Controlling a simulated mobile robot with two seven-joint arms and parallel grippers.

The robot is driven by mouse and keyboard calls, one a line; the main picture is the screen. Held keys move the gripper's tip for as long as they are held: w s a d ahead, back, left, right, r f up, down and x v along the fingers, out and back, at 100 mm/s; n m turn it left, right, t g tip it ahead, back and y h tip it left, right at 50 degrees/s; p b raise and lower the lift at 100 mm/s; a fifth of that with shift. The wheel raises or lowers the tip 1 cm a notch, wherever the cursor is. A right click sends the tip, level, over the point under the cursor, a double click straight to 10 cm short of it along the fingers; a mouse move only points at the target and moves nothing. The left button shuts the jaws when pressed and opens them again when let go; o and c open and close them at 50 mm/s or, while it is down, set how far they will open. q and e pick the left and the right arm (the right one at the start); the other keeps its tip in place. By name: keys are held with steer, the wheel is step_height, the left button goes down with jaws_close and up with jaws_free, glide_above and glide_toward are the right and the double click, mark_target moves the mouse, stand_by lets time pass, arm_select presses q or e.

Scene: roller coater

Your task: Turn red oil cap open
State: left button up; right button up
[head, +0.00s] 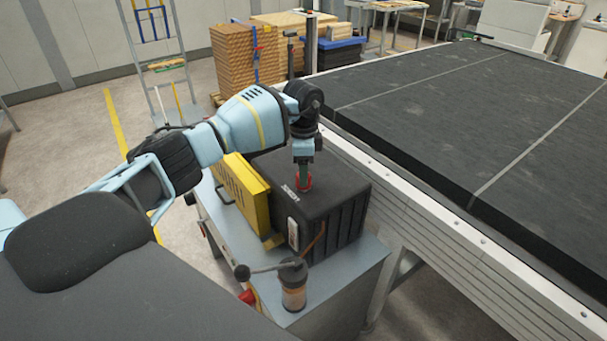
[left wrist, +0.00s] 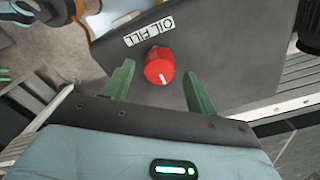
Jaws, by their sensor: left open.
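The red oil cap (left wrist: 159,66) sits on top of a dark grey box (left wrist: 240,70), beside a white label reading OIL FILL (left wrist: 150,31). A white mark shows on the cap. My left gripper (left wrist: 158,80) is open, with one green finger on each side of the cap and visible gaps between. In the head view my left gripper (head: 305,165) points down over the red cap (head: 304,182) and hides part of it. The dark box (head: 335,200) stands on a grey cabinet. My right gripper is not in view.
A yellow case (head: 240,190) stands left of the dark box on the grey cabinet (head: 350,275). A jar-like cylinder with a crank handle (head: 292,285) stands at the cabinet's front. A large dark conveyor bed (head: 450,110) lies to the right. Stacked wooden boards (head: 245,60) stand behind.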

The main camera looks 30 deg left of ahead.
arm_select(q)
step_height(320, 180, up, 5)
steer(key=shift+r, duration=0.15)
steer(key=shift+s, duration=0.1)
stand_by(0.6)
